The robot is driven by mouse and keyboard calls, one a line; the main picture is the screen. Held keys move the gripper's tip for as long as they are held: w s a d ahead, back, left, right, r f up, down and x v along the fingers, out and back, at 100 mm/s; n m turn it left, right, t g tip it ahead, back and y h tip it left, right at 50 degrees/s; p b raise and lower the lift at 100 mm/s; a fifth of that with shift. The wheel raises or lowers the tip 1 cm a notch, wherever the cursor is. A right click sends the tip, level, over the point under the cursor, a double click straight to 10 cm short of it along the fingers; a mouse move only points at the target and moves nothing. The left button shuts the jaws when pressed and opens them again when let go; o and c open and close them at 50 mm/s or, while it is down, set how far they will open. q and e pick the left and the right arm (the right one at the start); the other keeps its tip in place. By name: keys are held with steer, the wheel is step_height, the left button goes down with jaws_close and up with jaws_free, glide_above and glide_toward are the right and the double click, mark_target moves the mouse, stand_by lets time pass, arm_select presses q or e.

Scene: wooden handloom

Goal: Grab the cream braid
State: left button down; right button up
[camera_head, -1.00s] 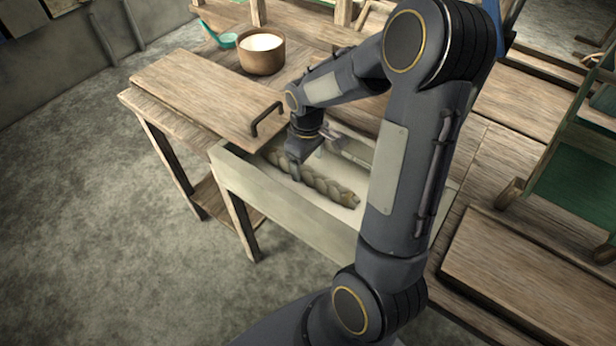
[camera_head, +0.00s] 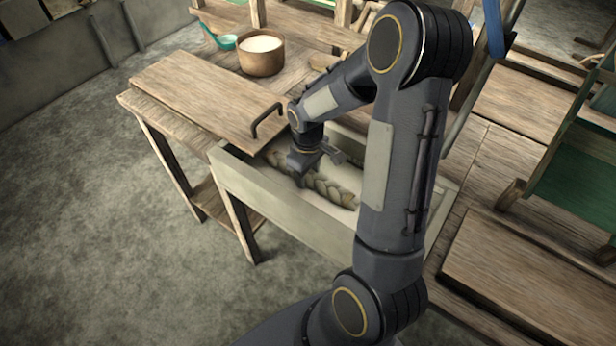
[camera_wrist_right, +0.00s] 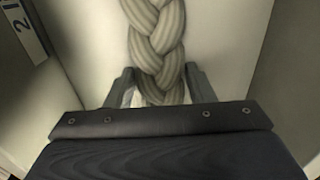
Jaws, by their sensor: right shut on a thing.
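The cream braid (camera_head: 330,190) lies in a pale open box (camera_head: 262,205) set in the wooden table. In the head view it looks greyish olive; in the right wrist view the braid (camera_wrist_right: 158,45) is cream-grey and runs up from between the fingers. My right gripper (camera_head: 300,172) reaches down into the box, and its fingers (camera_wrist_right: 160,88) stand on either side of the braid, shut on it. The gripper and arm hide part of the braid. My left gripper is not in view.
A wooden lid with a dark handle (camera_head: 200,98) lies left of the box. Behind it stand a wooden bowl with white contents (camera_head: 262,55) and a teal ladle (camera_head: 222,41). A green-panelled wooden frame (camera_head: 575,180) is at the right. My arm covers the box's right part.

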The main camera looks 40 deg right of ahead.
mark_target(333, 187)
steer(key=shift+r, duration=0.15)
steer(key=shift+c, duration=0.3)
steer(key=shift+r, duration=0.2)
steer(key=s, duration=0.2)
steer(key=s+d, duration=0.1)
steer(key=s, duration=0.1)
steer(key=s+d, duration=0.1)
steer(key=s, duration=0.2)
steer(key=shift+s+d+r, duration=0.1)
steer(key=shift+r, duration=0.2)
step_height(333, 187, up, 14)
steer(key=p, duration=0.2)
steer(key=shift+s, duration=0.2)
